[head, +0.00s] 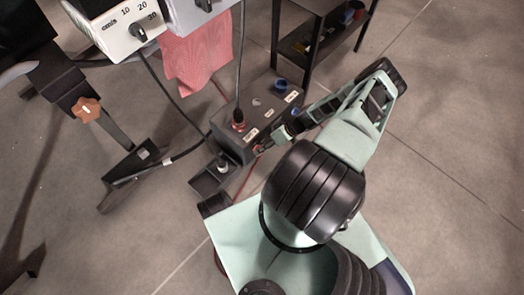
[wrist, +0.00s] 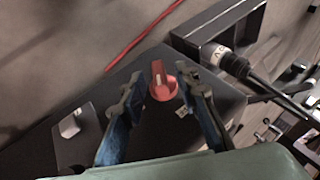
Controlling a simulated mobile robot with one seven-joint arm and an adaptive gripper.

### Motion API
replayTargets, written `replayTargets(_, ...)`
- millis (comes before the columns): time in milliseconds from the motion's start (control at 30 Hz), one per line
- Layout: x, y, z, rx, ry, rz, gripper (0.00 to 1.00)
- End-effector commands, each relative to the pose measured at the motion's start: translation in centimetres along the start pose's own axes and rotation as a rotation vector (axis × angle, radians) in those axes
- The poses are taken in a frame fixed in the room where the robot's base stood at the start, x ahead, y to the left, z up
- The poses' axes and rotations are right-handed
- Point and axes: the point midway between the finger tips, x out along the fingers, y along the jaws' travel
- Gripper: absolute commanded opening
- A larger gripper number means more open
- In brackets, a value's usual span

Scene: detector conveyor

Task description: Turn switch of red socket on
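The dark socket box (head: 262,104) stands on the floor in the middle of the head view. A red socket (head: 238,126) with a plug and cable in it is on its top. A red rotary switch (wrist: 163,87) is on a dark face of the box in the wrist view, its raised grip pointing roughly up in the picture. My gripper (wrist: 161,92) is open, with one finger on each side of the switch and gaps showing between. In the head view my gripper (head: 271,143) is at the box's lower front side and partly covers that face.
A black connector with a cable (wrist: 232,62) is close to the right finger in the wrist view. A dark table (head: 300,42) stands behind the box. Equipment with dials (head: 125,28), a hanging pink cloth (head: 196,65) and loose cables are at the upper left.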

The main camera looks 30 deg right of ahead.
Motion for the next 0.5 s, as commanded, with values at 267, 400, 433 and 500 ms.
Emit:
replayTargets(267,1.03,0.06,-0.02,0.000,0.000,0.002,0.29)
replayTargets(400,1.01,0.04,-0.02,0.000,0.000,0.001,0.29)
replayTargets(433,1.00,0.04,-0.02,0.000,0.000,0.001,0.27)
replayTargets(500,1.00,0.04,-0.02,0.000,0.000,0.001,0.19)
